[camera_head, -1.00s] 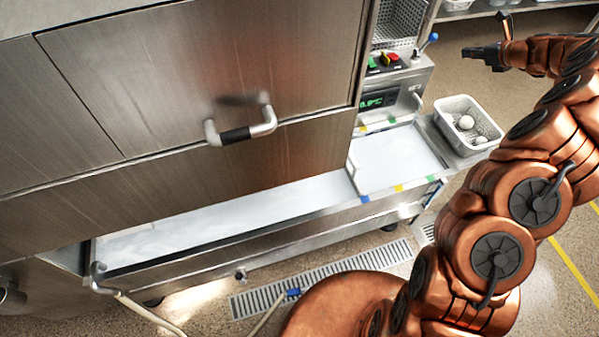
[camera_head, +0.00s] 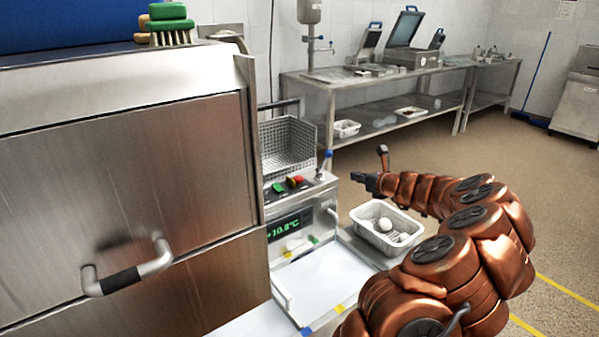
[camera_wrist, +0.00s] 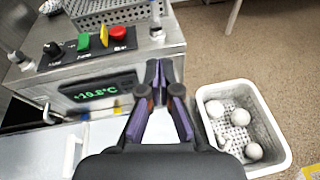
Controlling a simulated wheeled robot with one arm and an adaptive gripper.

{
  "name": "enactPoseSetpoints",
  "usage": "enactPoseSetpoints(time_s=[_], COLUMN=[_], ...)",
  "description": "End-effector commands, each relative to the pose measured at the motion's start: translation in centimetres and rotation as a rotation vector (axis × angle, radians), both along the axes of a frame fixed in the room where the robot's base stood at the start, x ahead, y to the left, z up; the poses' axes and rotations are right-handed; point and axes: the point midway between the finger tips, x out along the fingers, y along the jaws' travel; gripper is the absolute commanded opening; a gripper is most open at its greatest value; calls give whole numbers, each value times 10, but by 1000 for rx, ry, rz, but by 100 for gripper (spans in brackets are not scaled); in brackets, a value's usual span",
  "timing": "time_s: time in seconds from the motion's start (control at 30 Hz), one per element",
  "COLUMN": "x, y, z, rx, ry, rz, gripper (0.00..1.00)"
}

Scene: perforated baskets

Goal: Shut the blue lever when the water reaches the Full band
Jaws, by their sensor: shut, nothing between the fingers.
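The blue lever (camera_head: 327,155) stands on the right end of the steel control box (camera_head: 305,205), its blue tip up. In the wrist view a metal stem (camera_wrist: 156,28) rises at the box's right end; no blue tip shows there. My gripper (camera_head: 356,177) is shut and empty, just right of the lever and apart from it in the head view. In the wrist view its fingertips (camera_wrist: 157,68) meet in front of the box. The basin (camera_head: 335,280) below looks pale; I cannot tell the water level. Blue and yellow marks (camera_head: 339,308) sit on its rim; no Full label is readable.
A white perforated basket (camera_head: 385,228) with pale round items stands right of the box, under my arm. A wire basket (camera_head: 288,143) stands behind the box. The box has green and red buttons (camera_head: 295,181) and a display (camera_head: 290,226) reading +10.8°C. Open floor lies right.

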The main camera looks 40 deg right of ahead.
Motion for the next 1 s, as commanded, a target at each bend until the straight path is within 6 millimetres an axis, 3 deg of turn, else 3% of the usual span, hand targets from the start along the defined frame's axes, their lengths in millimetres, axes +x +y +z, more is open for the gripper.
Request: enactPoseSetpoints(time_s=[0.17, 1.0], x=[6, 99], y=[3, -10], z=[-3, -33], rx=[4, 2], ry=[-5, -2], rz=[1, 3], gripper=[0, 0])
